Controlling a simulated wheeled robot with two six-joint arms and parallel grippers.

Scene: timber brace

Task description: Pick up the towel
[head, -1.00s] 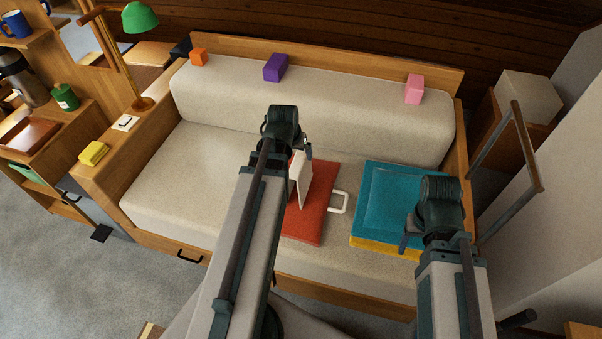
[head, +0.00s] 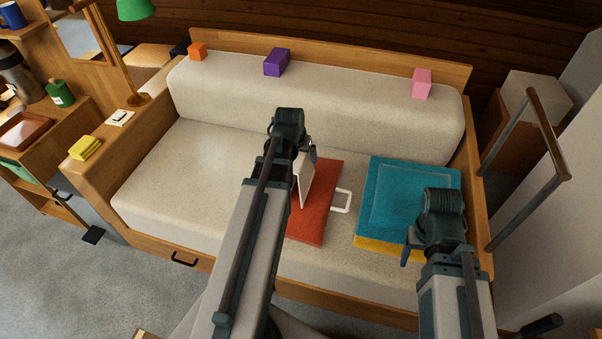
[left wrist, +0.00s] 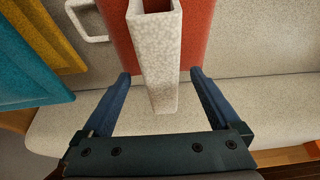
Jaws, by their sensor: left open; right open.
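No object is plainly a towel; the flat teal piece (head: 410,185) on the seat's right side could be folded cloth. A mustard-yellow piece (head: 388,245) lies under it. A red flat piece (head: 312,228) with a white loop handle (head: 342,200) lies left of these. A white speckled upright piece (head: 304,182) stands over the red one. My left gripper (left wrist: 160,74) is open, its fingers on either side of this white piece in the left wrist view, with gaps visible. My right gripper (head: 408,252) is open near the teal piece's front edge; its fingertips are partly hidden.
The beige bench seat (head: 170,185) is clear on the left. Orange (head: 198,51), purple (head: 277,62) and pink (head: 422,83) blocks sit on the backrest. A rail (head: 548,130) stands at right.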

